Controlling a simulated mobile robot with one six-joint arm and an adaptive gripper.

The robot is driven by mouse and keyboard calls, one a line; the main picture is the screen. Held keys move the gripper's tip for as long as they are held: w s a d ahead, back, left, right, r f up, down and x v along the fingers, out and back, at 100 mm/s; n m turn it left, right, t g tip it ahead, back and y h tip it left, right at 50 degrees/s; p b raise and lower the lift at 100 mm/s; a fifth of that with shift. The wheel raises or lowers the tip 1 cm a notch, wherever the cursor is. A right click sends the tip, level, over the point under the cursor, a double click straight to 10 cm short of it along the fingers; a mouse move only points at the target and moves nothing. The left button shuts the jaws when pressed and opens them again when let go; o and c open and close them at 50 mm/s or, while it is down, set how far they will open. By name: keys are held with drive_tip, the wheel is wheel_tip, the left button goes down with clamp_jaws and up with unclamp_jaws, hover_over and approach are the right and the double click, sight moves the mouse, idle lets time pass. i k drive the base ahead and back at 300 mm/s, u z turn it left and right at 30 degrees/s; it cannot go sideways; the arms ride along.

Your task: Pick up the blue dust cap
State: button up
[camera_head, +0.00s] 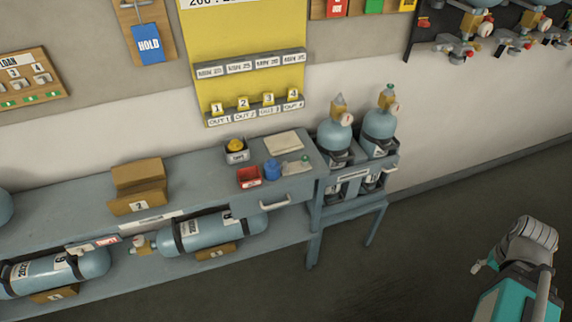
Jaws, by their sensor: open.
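A small blue round piece (272,169), which looks like the blue dust cap, stands upright on the grey bench top (205,172). It sits just right of a red open bin (249,177) and left of a small pale greenish item with a white tag (296,167). A beige pad or cloth (284,143) lies behind it. Its top and front are unobstructed. I cannot make out my gripper's fingers in this view, and nothing touches the cap.
A dark bin with yellow pieces (236,152) and a cardboard box (138,180) stand on the bench. Two upright cylinders (380,130) stand in a rack at right; others lie below. A teal and grey piece (515,285) fills the lower right. The floor (430,225) between is clear.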

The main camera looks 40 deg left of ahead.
sight(272, 167)
drive_tip(key=z, duration=1.4)
drive_tip(key=k, duration=0.65)
drive_tip(key=u, duration=2)
